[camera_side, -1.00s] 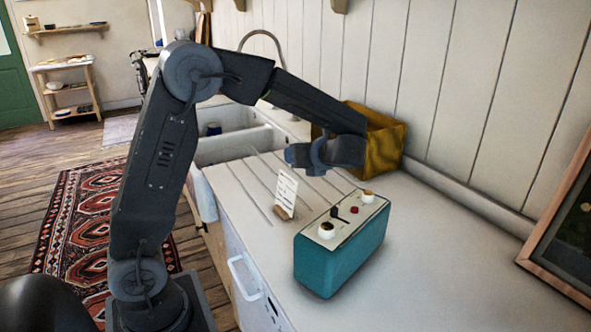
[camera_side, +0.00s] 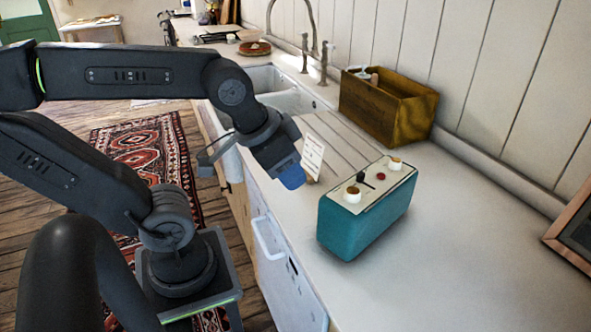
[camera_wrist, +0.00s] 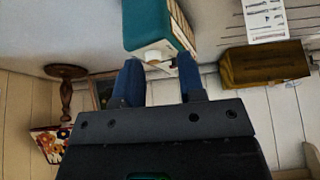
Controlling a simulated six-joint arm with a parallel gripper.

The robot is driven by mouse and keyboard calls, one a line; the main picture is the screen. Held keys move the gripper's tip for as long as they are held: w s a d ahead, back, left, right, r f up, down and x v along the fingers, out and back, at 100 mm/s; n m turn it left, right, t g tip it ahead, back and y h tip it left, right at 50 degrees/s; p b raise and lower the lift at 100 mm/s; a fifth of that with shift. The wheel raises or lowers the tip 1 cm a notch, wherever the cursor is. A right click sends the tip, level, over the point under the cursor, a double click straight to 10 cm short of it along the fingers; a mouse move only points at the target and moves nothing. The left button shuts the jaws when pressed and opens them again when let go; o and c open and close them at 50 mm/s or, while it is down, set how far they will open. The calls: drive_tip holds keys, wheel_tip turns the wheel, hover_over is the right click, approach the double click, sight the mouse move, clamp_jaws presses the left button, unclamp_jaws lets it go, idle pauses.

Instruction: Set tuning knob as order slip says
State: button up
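A teal box (camera_side: 362,225) stands on the counter, its cream top panel carrying a near cream knob (camera_side: 353,194), a black lever (camera_side: 363,179), a red button (camera_side: 381,177) and a far cream knob (camera_side: 395,163). Which knob is the tuning knob is not readable. The white order slip (camera_side: 313,155) stands upright beside the box; its marks are too small to read. My gripper (camera_side: 291,178) is left of the box, apart from it. In the wrist view its blue fingers (camera_wrist: 159,72) are spread and empty, with the teal box (camera_wrist: 147,22) and one cream knob (camera_wrist: 154,53) beyond them.
A wooden crate (camera_side: 412,118) holding a few items stands against the wall behind the box. The sink (camera_side: 290,100) and taps lie farther back. A framed board (camera_side: 575,230) leans at the right. The counter (camera_side: 460,250) right of the box is clear.

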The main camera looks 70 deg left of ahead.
drive_tip(key=shift+o, duration=0.6)
drive_tip(key=shift+w+d+r+n, duration=0.1)
drive_tip(key=shift+w+r+n, duration=0.15)
drive_tip(key=shift+n, duration=0.25)
drive_tip(key=shift+o, duration=1.2)
drive_tip(key=w+r+n+g, duration=0.2)
drive_tip(key=w+r+n, duration=0.2)
drive_tip(key=n, duration=0.4)
drive_tip(key=shift+w+d+r+g, duration=0.35)
drive_tip(key=shift+w+d+g, duration=0.05)
drive_tip(key=shift+w+d, duration=0.1)
drive_tip(key=r+n+g, duration=0.2)
drive_tip(key=n+g, duration=0.1)
drive_tip(key=n, duration=0.7)
hover_over(353, 191)
wheel_tip(353, 191, down, 13)
drive_tip(key=shift+r, duration=0.1)
drive_tip(key=c, duration=0.9)
